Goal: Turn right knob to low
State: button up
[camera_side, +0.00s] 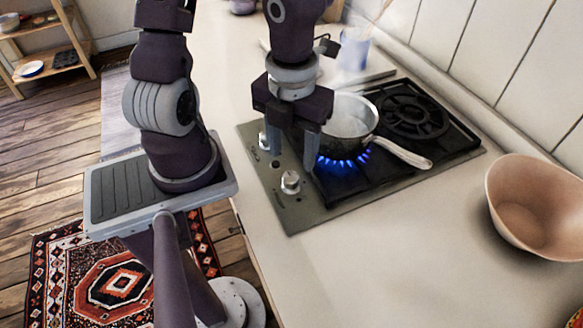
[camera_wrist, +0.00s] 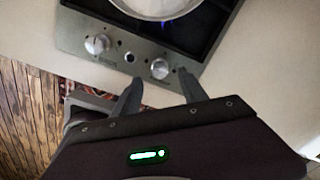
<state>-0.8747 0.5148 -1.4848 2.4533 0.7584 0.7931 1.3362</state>
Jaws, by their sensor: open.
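The right knob (camera_side: 290,182) is a silver dial on the front strip of the grey-green hob (camera_side: 330,208). In the wrist view the right knob (camera_wrist: 160,68) appears between and just beyond my fingertips. My gripper (camera_side: 292,150) is open, pointing down over the front strip, apart from the knob in the side view. It also shows in the wrist view (camera_wrist: 160,76). The other knob (camera_wrist: 97,44) lies to the left, partly hidden by my gripper in the side view. Blue flames (camera_side: 343,158) burn under a metal saucepan (camera_side: 348,124). The knob's setting is too small to read.
The saucepan's handle (camera_side: 403,153) points right, over the black grate. A second burner (camera_side: 413,115) at the back shows no flame. A pinkish bowl (camera_side: 535,210) stands on the counter at right. The counter in front of it is clear.

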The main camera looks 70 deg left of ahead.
aim_at(292, 176)
notch_tip(292, 176, down, 6)
jog(key=shift+r, duration=0.2)
grip_shut()
